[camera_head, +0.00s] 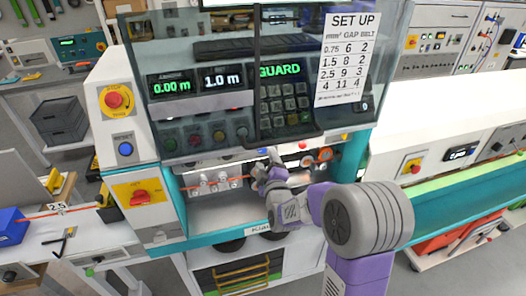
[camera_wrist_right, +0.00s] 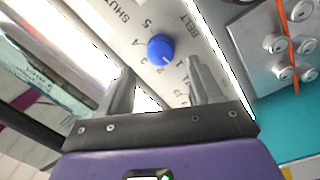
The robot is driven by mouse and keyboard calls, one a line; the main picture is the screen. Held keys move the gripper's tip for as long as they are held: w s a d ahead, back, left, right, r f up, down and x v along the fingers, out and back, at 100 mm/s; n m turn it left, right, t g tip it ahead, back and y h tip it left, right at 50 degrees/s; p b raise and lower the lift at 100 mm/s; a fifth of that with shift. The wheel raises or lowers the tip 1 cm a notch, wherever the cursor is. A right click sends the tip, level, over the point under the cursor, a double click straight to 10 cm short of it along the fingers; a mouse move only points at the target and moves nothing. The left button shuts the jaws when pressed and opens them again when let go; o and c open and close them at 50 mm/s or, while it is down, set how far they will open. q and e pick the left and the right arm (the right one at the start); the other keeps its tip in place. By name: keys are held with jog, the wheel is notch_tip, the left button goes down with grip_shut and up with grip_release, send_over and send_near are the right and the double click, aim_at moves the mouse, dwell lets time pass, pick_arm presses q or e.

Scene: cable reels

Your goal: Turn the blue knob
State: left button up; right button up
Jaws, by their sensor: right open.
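The blue knob (camera_wrist_right: 160,47) sits on a white panel in the right wrist view, ringed by printed numbers and the word BELT. Its white pointer mark is at its lower side. My right gripper (camera_wrist_right: 160,67) is open, with its two fingers apart below the knob and nothing between them. The knob lies just beyond the fingertips, in line with the gap; I cannot tell the exact distance. In the head view my right gripper (camera_head: 264,172) reaches into the machine's opening under the clear guard, and I cannot make out the knob there. My left gripper is not in view.
Metal rollers with an orange cable (camera_wrist_right: 290,45) stand right of the knob; the rollers (camera_head: 212,180) also show in the head view. The clear guard (camera_head: 225,140) hangs above my right arm. A blue reset button (camera_head: 125,149) is on the left housing.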

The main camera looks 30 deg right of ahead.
aim_at(262, 150)
jog(key=x, duration=0.5)
jog(key=shift+s, duration=0.1)
jog(key=c, duration=1.1)
jog(key=shift+o, duration=0.2)
